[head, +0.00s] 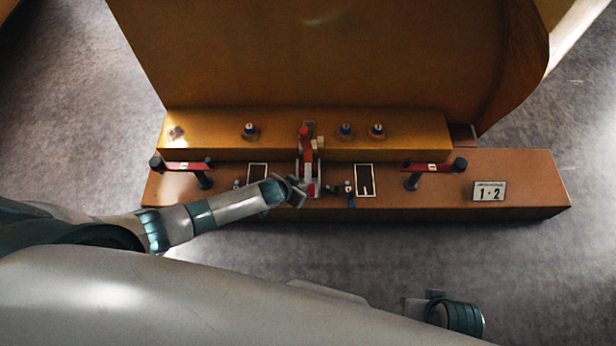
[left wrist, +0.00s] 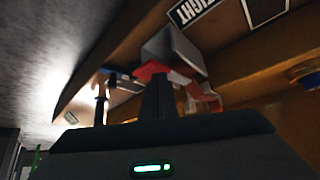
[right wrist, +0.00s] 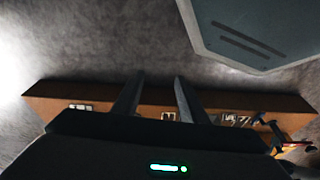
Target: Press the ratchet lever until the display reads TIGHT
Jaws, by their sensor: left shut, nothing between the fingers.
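The ratchet lever (head: 307,145) is a red and white upright piece in the middle of the brown bench. A grey block with red parts (left wrist: 172,55), apparently part of the lever unit, shows in the left wrist view. My left gripper (head: 298,188) is at the lever's near lower end; its fingers (left wrist: 157,100) are together and empty, close to the red part. I cannot tell if they touch it. A black panel (left wrist: 190,11) with white letters that appear to read TIGHT is cut by the top edge. My right gripper (right wrist: 159,76) is open and empty.
Red-handled clamps (head: 185,167) and (head: 432,168) stand left and right of the lever. A white sign (head: 489,191) is at the right. A tall brown wall (head: 330,55) rises behind.

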